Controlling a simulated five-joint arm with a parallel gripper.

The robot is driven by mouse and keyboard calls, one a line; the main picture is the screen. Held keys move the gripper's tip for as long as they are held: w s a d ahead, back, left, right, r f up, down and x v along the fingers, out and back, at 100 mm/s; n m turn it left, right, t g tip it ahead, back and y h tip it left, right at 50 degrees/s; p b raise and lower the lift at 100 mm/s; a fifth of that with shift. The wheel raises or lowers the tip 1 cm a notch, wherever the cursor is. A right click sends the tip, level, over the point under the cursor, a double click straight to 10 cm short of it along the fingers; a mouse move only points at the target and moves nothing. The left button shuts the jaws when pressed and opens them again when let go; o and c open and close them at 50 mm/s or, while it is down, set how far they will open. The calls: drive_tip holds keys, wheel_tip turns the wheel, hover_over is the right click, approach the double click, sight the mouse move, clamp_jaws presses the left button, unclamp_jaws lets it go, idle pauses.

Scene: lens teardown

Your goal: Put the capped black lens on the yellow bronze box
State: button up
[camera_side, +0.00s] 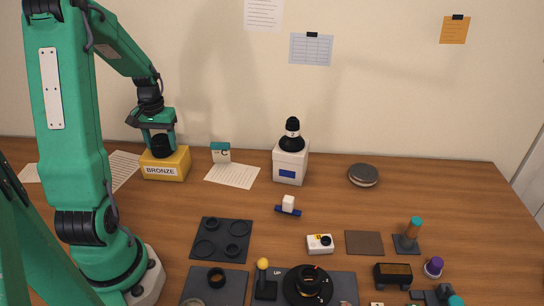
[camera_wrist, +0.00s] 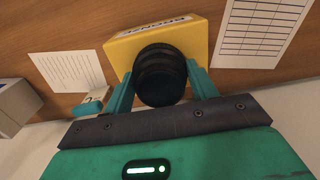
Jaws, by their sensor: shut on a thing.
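The yellow bronze box (camera_side: 166,171) stands at the back left of the table, its label "BRONZE" facing front. The black lens (camera_side: 162,145) is between my gripper's fingers, at the top of the box. My gripper (camera_side: 160,140) points down over the box and is shut on the lens. In the wrist view the lens (camera_wrist: 160,75) sits between the two green fingers, in front of the yellow box (camera_wrist: 196,35). I cannot tell whether the lens touches the box top or hangs just above it.
A white box (camera_side: 290,165) with a black bottle-like object on top stands to the right. A small teal-and-white block (camera_side: 220,153) and paper sheets lie near the bronze box. Trays and several small parts fill the front middle. The back right has free room around a round grey disc (camera_side: 363,175).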

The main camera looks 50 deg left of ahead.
sight(160, 137)
drive_tip(key=shift+f, duration=0.1)
drive_tip(key=o, duration=1.1)
wheel_tip(160, 137, up, 12)
drive_tip(key=shift+r, duration=0.2)
idle(0.3)
